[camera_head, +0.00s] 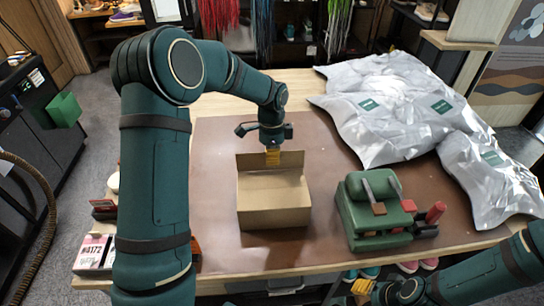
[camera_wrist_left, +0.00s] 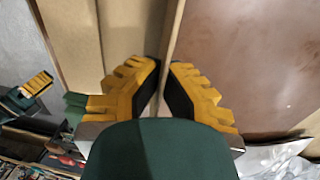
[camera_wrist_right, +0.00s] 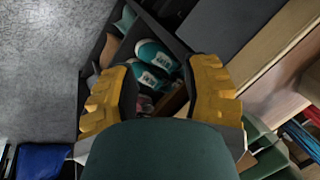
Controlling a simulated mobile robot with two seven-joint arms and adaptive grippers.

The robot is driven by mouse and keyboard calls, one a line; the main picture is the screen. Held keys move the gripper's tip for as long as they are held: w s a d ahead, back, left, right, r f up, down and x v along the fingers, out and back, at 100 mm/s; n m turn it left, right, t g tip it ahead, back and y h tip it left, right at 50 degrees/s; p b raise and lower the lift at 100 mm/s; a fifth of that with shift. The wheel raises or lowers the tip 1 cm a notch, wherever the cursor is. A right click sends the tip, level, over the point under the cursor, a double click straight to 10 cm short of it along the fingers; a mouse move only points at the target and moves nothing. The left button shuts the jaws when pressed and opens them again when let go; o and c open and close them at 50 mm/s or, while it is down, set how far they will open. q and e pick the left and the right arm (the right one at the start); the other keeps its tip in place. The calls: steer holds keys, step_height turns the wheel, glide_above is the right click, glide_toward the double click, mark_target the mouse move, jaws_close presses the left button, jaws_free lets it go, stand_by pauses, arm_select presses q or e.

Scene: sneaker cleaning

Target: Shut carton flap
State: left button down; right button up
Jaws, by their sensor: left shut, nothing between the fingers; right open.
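The tan cardboard carton (camera_head: 273,215) sits on the brown mat in the middle of the table. Its flap (camera_head: 250,162) stands up along the far edge. My left gripper (camera_head: 272,157) points down at the middle of this flap, its yellow fingers overlapping the flap's face in the head view. In the left wrist view, the left gripper (camera_wrist_left: 165,85) is shut and empty, with the edge of the cardboard (camera_wrist_left: 172,30) running close by its fingertips; I cannot tell whether they touch. My right gripper (camera_head: 362,287) is open and empty by the table's front edge, away from the carton.
A green device with a red handle (camera_head: 375,212) stands right of the carton. Silver bags (camera_head: 390,110) cover the back right. A labelled box (camera_head: 92,252) lies at the front left. Teal shoes (camera_wrist_right: 152,58) sit on a shelf below the right gripper. Bare mat (camera_head: 215,180) lies left of the carton.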

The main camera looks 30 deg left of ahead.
mark_target(272, 169)
arm_select(q)
steer(key=t+y+b, duration=0.1)
steer(key=t+b, duration=0.1)
steer(key=b, duration=0.2)
steer(key=s+d+t+y+b, duration=0.1)
steer(key=b, duration=0.4)
steer(key=s+f+t+y+b, duration=0.1)
steer(key=t+b, duration=0.1)
steer(key=b, duration=0.3)
steer(key=shift+s+d+t, duration=0.2)
steer(key=shift+t, duration=0.1)
steer(key=shift+s+r+y+b, duration=0.15)
steer(key=shift+y+b, duration=0.15)
steer(key=shift+b, duration=0.55)
arm_select(e)
step_height(272, 169, down, 16)
steer(key=s, duration=0.1)
steer(key=shift+s+a+f, duration=0.15)
steer(key=shift+a+f, duration=0.05)
steer(key=shift+a, duration=0.1)
arm_select(q)
steer(key=c, duration=1.2)
jaws_free()
steer(key=shift+r, duration=0.15)
steer(key=v, duration=1.1)
steer(key=shift+s+d+r, duration=0.2)
steer(key=shift+s+r, duration=0.05)
steer(key=shift+s, duration=0.1)
